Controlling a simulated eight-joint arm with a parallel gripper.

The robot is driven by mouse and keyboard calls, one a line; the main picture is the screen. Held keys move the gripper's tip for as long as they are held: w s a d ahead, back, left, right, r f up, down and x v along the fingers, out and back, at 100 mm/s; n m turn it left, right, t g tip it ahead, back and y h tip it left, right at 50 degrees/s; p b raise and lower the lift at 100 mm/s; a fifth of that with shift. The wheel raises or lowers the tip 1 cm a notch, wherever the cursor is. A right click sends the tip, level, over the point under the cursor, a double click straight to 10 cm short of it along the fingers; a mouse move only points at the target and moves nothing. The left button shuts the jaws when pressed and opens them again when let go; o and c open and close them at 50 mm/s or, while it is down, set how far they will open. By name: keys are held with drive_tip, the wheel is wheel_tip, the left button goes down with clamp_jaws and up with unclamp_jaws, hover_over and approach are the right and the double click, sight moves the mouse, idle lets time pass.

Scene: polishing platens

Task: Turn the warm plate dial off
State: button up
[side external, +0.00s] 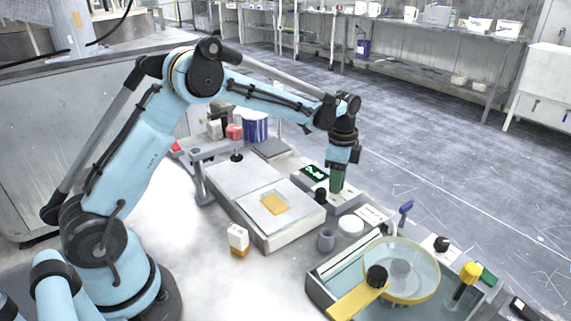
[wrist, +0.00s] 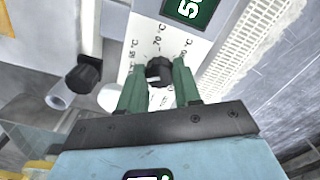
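The warm plate dial (wrist: 158,72) is a small black knob on a white label with °C marks around it. It has a pale mark near its front edge. In the side view my gripper hides it. My gripper (wrist: 160,68) has two green fingers spread apart, one on each side of the dial; I cannot tell whether they touch it. In the side view my gripper (side external: 337,185) points down at the control panel beside the plate. The warm plate (side external: 252,207) is a pale block with an amber piece on top.
Another black knob (side external: 320,194) stands close to my fingers. A grey cup (side external: 326,239), a white disc (side external: 350,223) and a tray with a round yellow-rimmed dish (side external: 425,270) are nearer the front.

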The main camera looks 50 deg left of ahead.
drive_tip(key=c, duration=0.4)
drive_tip(key=shift+c, duration=0.2)
drive_tip(key=shift+n, duration=0.3)
drive_tip(key=n, duration=0.4)
drive_tip(key=shift+n, duration=0.3)
drive_tip(key=n, duration=0.4)
drive_tip(key=shift+n, duration=0.3)
drive_tip(key=n, duration=1.1)
drive_tip(key=shift+r, duration=0.1)
drive_tip(key=o, duration=1.1)
drive_tip(key=shift+c, duration=0.2)
